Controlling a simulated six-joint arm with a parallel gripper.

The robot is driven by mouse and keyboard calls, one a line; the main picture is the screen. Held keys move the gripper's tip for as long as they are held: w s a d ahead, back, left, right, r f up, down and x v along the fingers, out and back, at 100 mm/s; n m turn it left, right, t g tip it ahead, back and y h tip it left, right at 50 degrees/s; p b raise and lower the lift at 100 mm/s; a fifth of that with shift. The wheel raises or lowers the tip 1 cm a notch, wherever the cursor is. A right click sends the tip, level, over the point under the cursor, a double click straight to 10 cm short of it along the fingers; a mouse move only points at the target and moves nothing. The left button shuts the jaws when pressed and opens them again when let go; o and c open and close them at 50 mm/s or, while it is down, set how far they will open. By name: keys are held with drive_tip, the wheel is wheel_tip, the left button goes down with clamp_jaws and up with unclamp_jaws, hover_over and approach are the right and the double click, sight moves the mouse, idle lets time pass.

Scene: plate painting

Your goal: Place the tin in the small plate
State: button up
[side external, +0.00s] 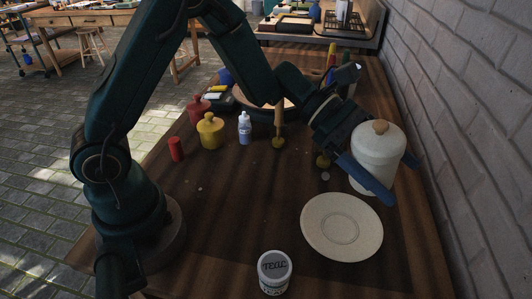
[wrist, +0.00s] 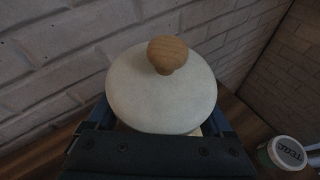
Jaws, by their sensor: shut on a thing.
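A white tin (side external: 376,152) with a domed lid and a wooden knob is between the blue fingers of my gripper (side external: 378,182). My gripper is shut on it and holds it upright, above and just behind the small plate. In the wrist view the tin's lid and knob (wrist: 162,90) fill the middle, with the blue fingers at either side. The small plate (side external: 313,229), pale and round, lies empty on the table. Whether the tin's base is clear of the table is hard to tell.
A jar marked TEAL (side external: 274,272) stands at the front of the table (side external: 232,215). Red (side external: 198,108) and yellow (side external: 210,131) pots, a red cylinder (side external: 176,149) and a small bottle (side external: 245,128) stand at the left. A brick wall (side external: 462,120) runs along the right.

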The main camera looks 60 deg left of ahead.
drive_tip(key=shift+s+d+r+g, duration=0.1)
drive_tip(key=shift+s+d+g, duration=0.1)
drive_tip(key=shift+s+g, duration=0.25)
drive_tip(key=shift+s+a+r, duration=0.1)
drive_tip(key=shift+s, duration=0.15)
drive_tip(key=s+a+n, duration=0.1)
drive_tip(key=s+a, duration=0.1)
drive_tip(key=a, duration=0.9)
hover_over(353, 237)
drive_tip(key=shift+n+g, duration=0.25)
drive_tip(key=shift+n, duration=0.05)
wheel_tip(353, 237, down, 7)
drive_tip(key=shift+f, duration=2.05)
